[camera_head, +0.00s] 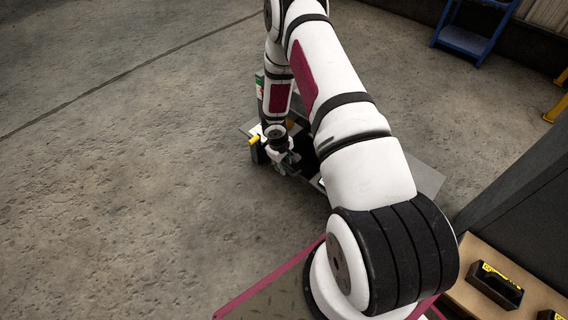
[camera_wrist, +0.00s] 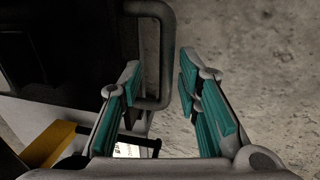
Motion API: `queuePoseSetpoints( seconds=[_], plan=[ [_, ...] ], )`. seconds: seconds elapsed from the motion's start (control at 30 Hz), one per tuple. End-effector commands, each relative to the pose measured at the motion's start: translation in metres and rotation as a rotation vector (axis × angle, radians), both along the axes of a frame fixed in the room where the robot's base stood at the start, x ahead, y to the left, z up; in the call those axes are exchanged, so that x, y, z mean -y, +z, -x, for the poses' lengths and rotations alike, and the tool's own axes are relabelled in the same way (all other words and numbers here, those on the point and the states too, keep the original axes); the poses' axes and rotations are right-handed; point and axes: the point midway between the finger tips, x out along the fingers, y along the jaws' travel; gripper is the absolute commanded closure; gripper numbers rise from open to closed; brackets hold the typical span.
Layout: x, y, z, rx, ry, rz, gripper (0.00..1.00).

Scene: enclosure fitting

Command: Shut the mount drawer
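In the wrist view a grey tubular handle (camera_wrist: 167,50) stands out from a dark box-like front (camera_wrist: 60,60), which looks like the mount drawer. My gripper (camera_wrist: 160,80) is open, with its teal-padded fingers apart. The handle's outer bar shows between the fingertips; I cannot tell whether either finger touches it. In the head view my gripper (camera_head: 287,160) is small, low beside a grey unit with a dark opening (camera_head: 303,146). My arm hides most of that unit, so how far the drawer stands open is unclear.
A yellow part (camera_wrist: 48,145) and a white label (camera_wrist: 127,150) lie near the left finger. A grey panel (camera_head: 425,180) shows right of my arm. A wooden surface (camera_head: 465,295) with a black-and-yellow box (camera_head: 497,287) is at lower right. The concrete floor at left is clear.

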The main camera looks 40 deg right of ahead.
Motion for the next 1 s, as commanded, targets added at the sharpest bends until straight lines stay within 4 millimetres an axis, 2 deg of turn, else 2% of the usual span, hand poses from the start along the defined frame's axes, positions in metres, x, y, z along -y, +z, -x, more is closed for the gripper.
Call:
queuePoseSetpoints(
  seconds=[0.17,0.5,0.63,0.8,1.0],
  plan=[
    [-0.003,0.016,-0.001,0.003,0.0,0.0,0.69],
    [-0.013,0.081,0.002,0.004,-0.001,0.001,0.69],
    [-0.017,0.101,0.002,0.004,-0.001,0.001,0.69],
    [-0.019,0.115,0.004,0.001,-0.002,0.002,0.69],
    [-0.02,0.118,0.005,-0.001,-0.001,0.001,0.69]
  ],
)
